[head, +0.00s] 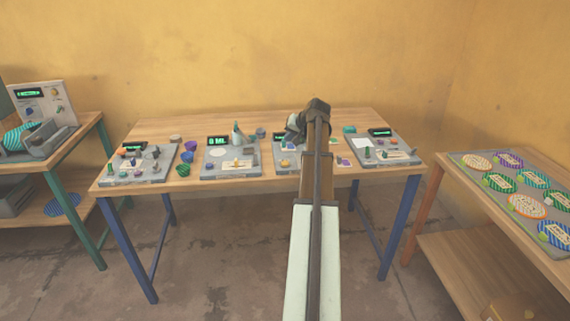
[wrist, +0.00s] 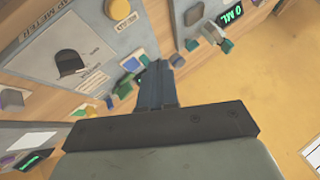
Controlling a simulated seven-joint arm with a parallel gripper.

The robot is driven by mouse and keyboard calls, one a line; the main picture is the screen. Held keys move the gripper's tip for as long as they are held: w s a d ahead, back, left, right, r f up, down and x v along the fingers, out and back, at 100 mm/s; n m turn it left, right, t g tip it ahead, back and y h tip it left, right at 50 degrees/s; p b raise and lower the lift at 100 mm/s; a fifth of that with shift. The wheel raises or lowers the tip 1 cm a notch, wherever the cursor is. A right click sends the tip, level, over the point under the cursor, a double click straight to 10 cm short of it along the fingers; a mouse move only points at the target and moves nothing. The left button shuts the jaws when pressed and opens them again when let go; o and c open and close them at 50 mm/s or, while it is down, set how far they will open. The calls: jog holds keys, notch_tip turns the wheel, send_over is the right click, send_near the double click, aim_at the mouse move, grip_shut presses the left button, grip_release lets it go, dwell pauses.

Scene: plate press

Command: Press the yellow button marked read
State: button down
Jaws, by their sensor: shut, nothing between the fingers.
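A round yellow button (wrist: 120,9) sits on a grey panel in the top left of the wrist view. A small label is beside it, but I cannot read it surely. In the head view a small yellow spot (head: 285,163) shows on the third panel from the left, partly beside my arm. My gripper (head: 296,124) is over that panel, near its back edge, and my arm hides part of it. In the wrist view my gripper's fingers (wrist: 158,75) are shut and empty, apart from the yellow button and below and right of it in the picture.
Several grey panels (head: 135,178) stand on the wooden table (head: 180,126). A display reading 0 ML (wrist: 232,14) and small green and grey pieces (wrist: 210,32) are near the fingers. A side table on the right holds a tray (head: 462,160) of striped discs.

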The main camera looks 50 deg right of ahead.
aim_at(287, 163)
jog(key=shift+w+a+r+t, duration=0.3)
jog(key=shift+w, duration=0.1)
jog(key=shift+f, duration=0.15)
jog(key=shift+f, duration=4.3)
jog(key=shift+f, duration=0.8)
jog(key=shift+r, duration=0.85)
jog(key=shift+r, duration=2.5)
